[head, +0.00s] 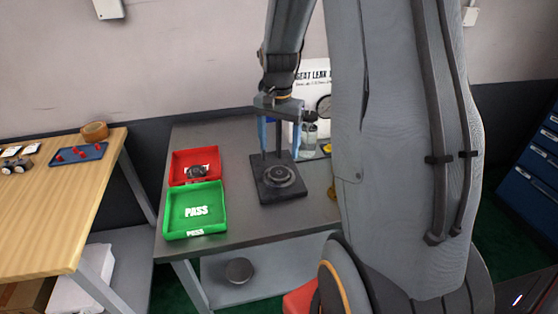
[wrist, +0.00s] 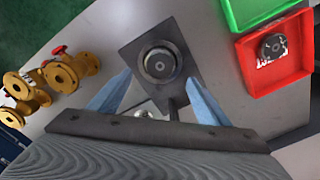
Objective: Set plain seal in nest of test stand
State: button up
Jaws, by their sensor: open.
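The test stand (head: 283,192) is a dark square plate on the grey bench, with a round dark nest (head: 279,176) on it. In the wrist view the nest (wrist: 160,63) shows concentric rings with a grey centre; I cannot tell whether a seal sits in it. My gripper (head: 279,155) is open with blue fingers pointing down just above the stand. In the wrist view its fingertips (wrist: 158,78) lie either side of the nest, with nothing seen between them. A dark round part (head: 197,172), perhaps a seal, lies in the red tray (head: 179,158).
The green PASS tray (head: 173,233) stands in front of the red one, left of the stand. Brass valve bodies (wrist: 65,72) stand on the bench's other side. A clear jar (head: 308,140) is behind my gripper. A wooden table (head: 55,225) is at left.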

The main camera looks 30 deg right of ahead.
jog(key=s+a+n+t, duration=0.1)
jog(key=s+a+n, duration=1)
jog(key=s+a, duration=0.3)
jog(key=shift+s+a+r+b, duration=0.35)
jog(key=shift+s+a+r, duration=0.1)
jog(key=shift+s, duration=0.15)
